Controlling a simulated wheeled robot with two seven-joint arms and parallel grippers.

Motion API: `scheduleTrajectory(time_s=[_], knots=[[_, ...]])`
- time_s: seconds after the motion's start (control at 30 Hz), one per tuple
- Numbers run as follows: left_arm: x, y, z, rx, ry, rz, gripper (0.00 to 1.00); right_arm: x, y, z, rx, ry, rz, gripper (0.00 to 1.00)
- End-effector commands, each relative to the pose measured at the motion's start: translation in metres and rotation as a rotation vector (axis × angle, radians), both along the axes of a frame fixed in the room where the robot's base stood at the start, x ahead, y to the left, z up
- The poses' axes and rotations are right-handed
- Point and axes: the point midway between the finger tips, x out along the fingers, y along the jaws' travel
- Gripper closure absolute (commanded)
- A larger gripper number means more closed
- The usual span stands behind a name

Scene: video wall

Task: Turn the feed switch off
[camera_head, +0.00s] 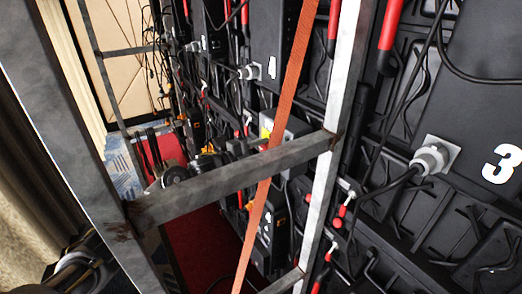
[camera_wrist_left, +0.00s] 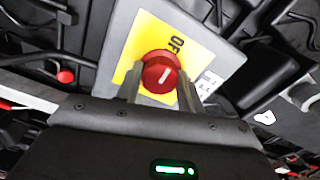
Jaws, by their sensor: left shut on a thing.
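The feed switch is a red round knob (camera_wrist_left: 161,72) with a white line, on a yellow plate (camera_wrist_left: 140,32) lettered "OF", the rest of the word hidden. The plate is on a grey box (camera_wrist_left: 222,55). In the left wrist view, my left gripper (camera_wrist_left: 158,84) has one finger on each side of the knob and is shut on it. The white line tilts slightly to the right of upright. In the head view, the grey switch box (camera_head: 292,127) and its yellow plate (camera_head: 265,133) show small behind the metal frame, with my left gripper (camera_head: 254,145) at it. My right gripper is not in view.
A grey metal frame (camera_head: 235,178) with a crossbar stands in front of my left arm. An orange strap (camera_head: 284,100) hangs beside its upright. Black panels with cables and red handles (camera_head: 391,35) fill the right. Red carpet (camera_head: 205,250) lies below.

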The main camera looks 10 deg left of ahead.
Motion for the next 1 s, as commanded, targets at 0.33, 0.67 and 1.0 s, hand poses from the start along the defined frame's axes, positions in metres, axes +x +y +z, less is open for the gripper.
scheduleTrajectory(time_s=[0.33, 0.67, 1.0], knots=[[0.000, 0.000, 0.000, -0.001, 0.002, 0.001, 0.43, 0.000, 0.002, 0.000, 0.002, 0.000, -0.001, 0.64], [-0.001, 0.001, -0.001, 0.000, 0.000, 0.000, 0.40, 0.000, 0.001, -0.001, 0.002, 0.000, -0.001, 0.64], [-0.040, 0.041, -0.005, 0.004, -0.002, 0.002, 0.40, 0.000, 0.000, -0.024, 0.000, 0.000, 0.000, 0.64]])
